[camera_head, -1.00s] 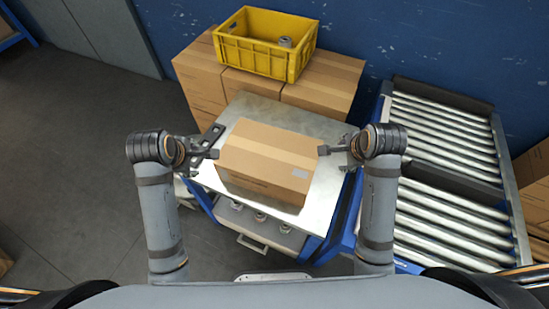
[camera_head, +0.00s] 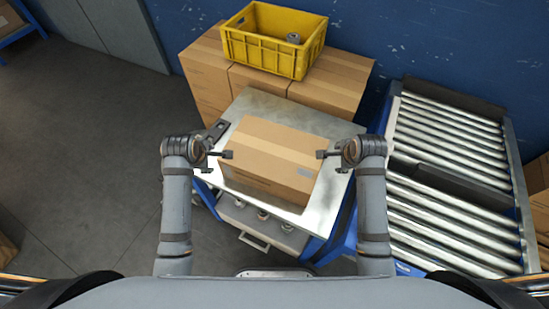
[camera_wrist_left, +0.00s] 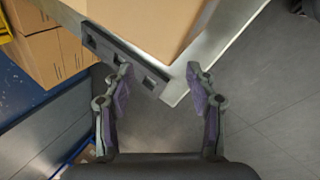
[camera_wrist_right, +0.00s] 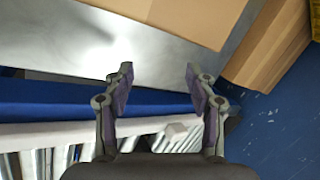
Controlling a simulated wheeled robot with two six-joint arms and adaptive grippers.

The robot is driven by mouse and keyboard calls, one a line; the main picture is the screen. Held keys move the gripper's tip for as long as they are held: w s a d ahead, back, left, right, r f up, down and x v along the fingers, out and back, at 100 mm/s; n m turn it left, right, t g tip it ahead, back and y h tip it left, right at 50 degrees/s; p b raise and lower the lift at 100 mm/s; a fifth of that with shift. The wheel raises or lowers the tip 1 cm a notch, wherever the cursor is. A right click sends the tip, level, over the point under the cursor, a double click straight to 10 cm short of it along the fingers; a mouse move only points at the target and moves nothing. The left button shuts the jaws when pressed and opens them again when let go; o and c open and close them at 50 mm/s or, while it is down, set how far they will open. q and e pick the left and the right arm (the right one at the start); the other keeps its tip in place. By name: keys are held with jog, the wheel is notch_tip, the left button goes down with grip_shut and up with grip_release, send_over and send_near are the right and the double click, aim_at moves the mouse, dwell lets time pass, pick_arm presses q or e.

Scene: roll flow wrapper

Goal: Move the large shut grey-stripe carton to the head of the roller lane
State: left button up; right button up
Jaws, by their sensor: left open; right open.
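A large shut brown carton (camera_head: 268,160) with a small grey label lies on a metal-topped table. It also shows in the left wrist view (camera_wrist_left: 150,22) and the right wrist view (camera_wrist_right: 190,14). No grey stripe can be made out on it. My left gripper (camera_head: 230,155) is open beside the carton's left end; my right gripper (camera_head: 322,154) is open beside its right end. Both wrist views show empty jaws, with the left pair (camera_wrist_left: 160,75) and the right pair (camera_wrist_right: 160,75) short of the carton. The roller lane (camera_head: 445,190) stands to the right of the table.
The metal table top (camera_head: 265,105) has a bare strip behind the carton. A dark slotted bracket (camera_wrist_left: 125,60) lies at its left edge. Stacked cartons (camera_head: 325,85) and a yellow crate (camera_head: 272,50) stand behind. A dark crossbar (camera_head: 450,182) spans the rollers.

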pick_arm(q)
jog(key=x, duration=0.4)
jog(key=shift+w+f, duration=0.15)
jog(key=shift+f, duration=0.05)
pick_arm(e)
jog(key=x, duration=0.4)
jog(key=shift+w+f, duration=0.15)
jog(key=shift+f, duration=0.1)
pick_arm(q)
jog(key=shift+d, duration=0.4)
pick_arm(e)
jog(key=shift+a, duration=0.4)
pick_arm(q)
jog(key=shift+d, duration=0.35)
pick_arm(e)
jog(key=shift+a, duration=0.35)
pick_arm(q)
jog(key=shift+d, duration=0.45)
pick_arm(e)
jog(key=shift+a, duration=0.45)
pick_arm(q)
jog(key=shift+d+r, duration=0.1)
pick_arm(e)
jog(key=shift+r, duration=0.1)
